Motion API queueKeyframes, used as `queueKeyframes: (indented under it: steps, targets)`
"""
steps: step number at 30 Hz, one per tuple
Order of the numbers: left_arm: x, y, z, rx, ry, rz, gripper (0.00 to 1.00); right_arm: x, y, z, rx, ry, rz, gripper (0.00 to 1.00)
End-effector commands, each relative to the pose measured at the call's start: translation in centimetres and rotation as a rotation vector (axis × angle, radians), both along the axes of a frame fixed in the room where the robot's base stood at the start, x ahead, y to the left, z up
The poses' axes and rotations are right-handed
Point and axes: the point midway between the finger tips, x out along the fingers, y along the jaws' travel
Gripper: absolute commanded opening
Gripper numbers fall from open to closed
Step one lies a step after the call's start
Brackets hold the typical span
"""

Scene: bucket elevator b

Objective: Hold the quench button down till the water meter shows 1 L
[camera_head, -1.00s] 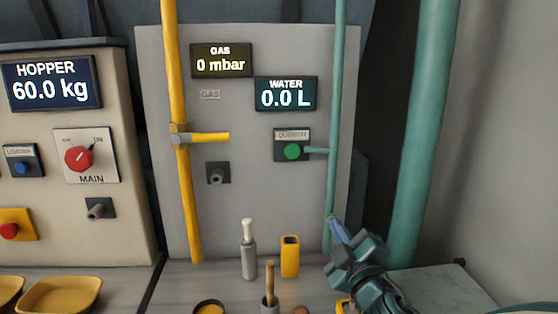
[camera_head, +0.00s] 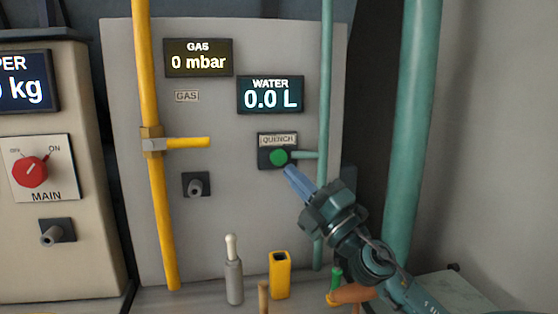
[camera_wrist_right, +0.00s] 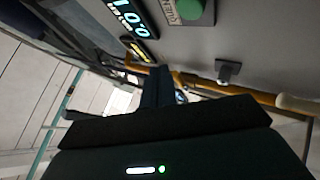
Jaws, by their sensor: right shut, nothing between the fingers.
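The green quench button (camera_head: 278,157) sits on a dark plate labelled QUENCH on the grey panel. It also shows at the top of the right wrist view (camera_wrist_right: 190,8). The water meter (camera_head: 271,95) above it reads 0.0 L. My right gripper (camera_head: 289,170) is shut and empty. Its blue fingertips point up and left, just below and right of the button in the head view. Whether the tips touch the button cannot be told; the button's face is visible. My left gripper is not in view.
A yellow gas pipe (camera_head: 157,215) with a lever handle runs down the panel's left. A teal pipe (camera_head: 325,90) runs down the right side. A grey bottle (camera_head: 233,280) and a yellow holder (camera_head: 280,275) stand on the bench below.

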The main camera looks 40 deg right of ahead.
Motion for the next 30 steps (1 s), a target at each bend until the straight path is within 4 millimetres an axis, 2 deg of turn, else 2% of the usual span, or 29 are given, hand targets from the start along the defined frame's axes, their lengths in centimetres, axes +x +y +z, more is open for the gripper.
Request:
queueKeyframes:
  steps: [7,15,30]
  targets:
    - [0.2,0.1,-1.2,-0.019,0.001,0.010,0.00,3.2,-1.8,-0.1,-0.003,-0.003,-0.003,0.00]
    - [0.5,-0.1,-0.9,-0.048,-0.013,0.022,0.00,5.7,-3.2,-0.1,-0.001,-0.001,-0.003,0.00]
    - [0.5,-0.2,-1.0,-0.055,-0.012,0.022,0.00,6.3,-3.5,0.0,-0.001,0.000,-0.002,0.00]
